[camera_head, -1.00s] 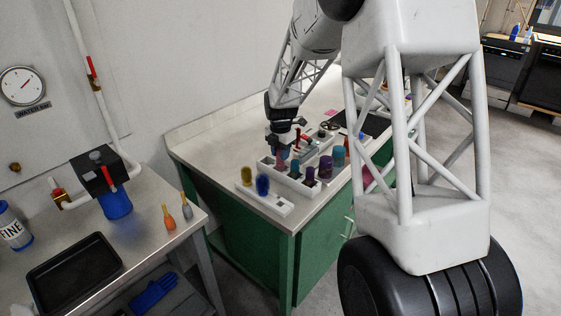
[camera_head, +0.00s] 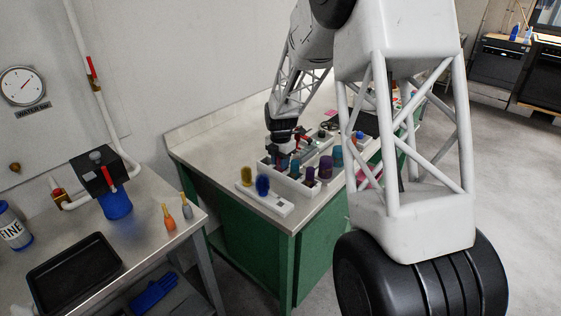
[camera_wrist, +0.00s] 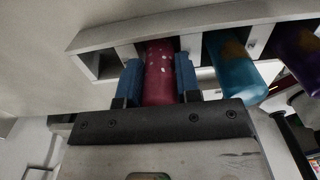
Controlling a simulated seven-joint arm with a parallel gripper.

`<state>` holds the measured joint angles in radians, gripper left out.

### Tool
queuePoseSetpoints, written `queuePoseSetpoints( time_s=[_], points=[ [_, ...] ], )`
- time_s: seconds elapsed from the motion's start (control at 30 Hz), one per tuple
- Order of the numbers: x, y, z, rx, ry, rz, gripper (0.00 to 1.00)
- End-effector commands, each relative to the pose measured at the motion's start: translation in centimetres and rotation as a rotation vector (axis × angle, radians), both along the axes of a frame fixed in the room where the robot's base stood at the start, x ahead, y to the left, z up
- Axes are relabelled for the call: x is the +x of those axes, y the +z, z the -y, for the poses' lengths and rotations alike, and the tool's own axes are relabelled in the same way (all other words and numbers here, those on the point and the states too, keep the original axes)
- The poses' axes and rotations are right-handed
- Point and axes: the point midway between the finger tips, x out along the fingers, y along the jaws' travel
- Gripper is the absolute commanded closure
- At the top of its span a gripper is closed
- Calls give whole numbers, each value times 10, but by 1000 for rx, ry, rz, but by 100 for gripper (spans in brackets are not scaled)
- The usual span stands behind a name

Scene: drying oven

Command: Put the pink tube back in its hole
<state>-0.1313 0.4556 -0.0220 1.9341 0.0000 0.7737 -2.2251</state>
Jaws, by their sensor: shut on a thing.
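The pink tube (camera_wrist: 159,75), dark pink with white specks, is between the blue fingers of my gripper (camera_wrist: 158,82) in the wrist view. The fingers are shut on it. Its far end is at the white rack (camera_wrist: 185,24); I cannot tell how deep it sits. An open, empty compartment (camera_wrist: 102,64) shows just left of the tube. In the head view my gripper (camera_head: 282,158) is low over the left part of the rack (camera_head: 296,184), and the tube is mostly hidden there.
A teal tube (camera_wrist: 232,65) and a purple tube (camera_wrist: 298,48) stand close right of my gripper in the wrist view. In the head view a white block (camera_head: 265,202) with yellow and blue tufted items stands in front of the rack. The bench's left part is clear.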

Motion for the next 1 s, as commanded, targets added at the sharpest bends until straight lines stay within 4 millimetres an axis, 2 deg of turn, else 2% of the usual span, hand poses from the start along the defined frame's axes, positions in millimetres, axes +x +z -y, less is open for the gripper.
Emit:
queuePoseSetpoints(
  time_s=[0.13, 0.17, 0.3, 0.73, 1.0],
  points=[
    [0, -3, 0, -1, 0, -1, 91],
    [0, -3, 0, 0, 0, 0, 66],
    [0, -3, 0, 0, 0, 0, 44],
    [0, 1, 0, 1, 0, 1, 43],
    [0, 22, 0, 0, 0, 1, 43]
  ],
)
